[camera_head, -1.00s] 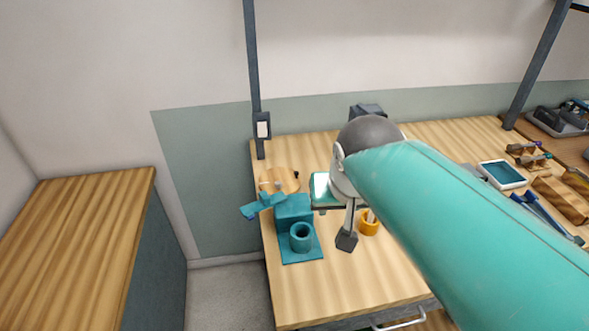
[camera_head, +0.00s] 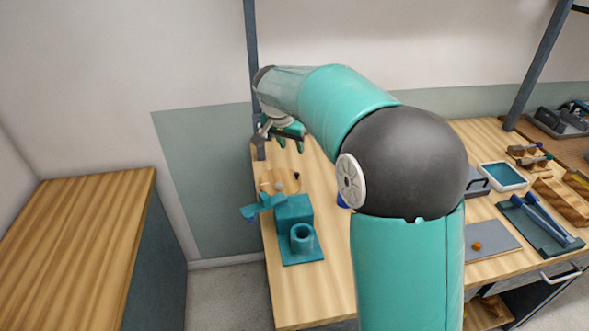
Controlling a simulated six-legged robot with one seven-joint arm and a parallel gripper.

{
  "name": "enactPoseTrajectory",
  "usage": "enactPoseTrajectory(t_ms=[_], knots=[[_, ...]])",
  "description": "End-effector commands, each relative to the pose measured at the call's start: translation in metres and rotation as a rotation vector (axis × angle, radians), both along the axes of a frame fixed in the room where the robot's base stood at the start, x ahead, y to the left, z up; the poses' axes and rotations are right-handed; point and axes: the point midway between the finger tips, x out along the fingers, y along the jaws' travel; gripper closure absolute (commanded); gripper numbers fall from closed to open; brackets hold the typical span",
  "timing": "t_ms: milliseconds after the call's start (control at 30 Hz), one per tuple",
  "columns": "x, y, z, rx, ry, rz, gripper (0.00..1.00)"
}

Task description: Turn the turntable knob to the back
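The turntable (camera_head: 272,178) is a round light-wood disc near the back left corner of the workbench. A small dark knob (camera_head: 297,175) shows at its right edge. A small grey piece (camera_head: 280,186) shows near its middle, and I cannot tell what it is. My gripper (camera_head: 291,146) is above and behind the disc, fingers pointing down. Its two fingertips stand apart with nothing between them. It appears clear of the knob.
A dark post (camera_head: 252,60) rises close behind my gripper. My arm hides the bench's middle.

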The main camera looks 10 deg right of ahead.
Motion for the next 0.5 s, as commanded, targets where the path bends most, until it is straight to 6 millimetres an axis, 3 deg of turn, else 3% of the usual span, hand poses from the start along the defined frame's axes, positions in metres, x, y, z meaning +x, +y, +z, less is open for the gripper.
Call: enactPoseTrajectory(t_ms=[100, 200, 500], knots=[[0.024, 0.005, -0.020, -0.001, 0.001, -0.047, 0.63], [0.034, 0.008, -0.028, -0.001, -0.003, -0.072, 0.63], [0.044, 0.001, -0.052, -0.002, -0.003, -0.082, 0.63]])
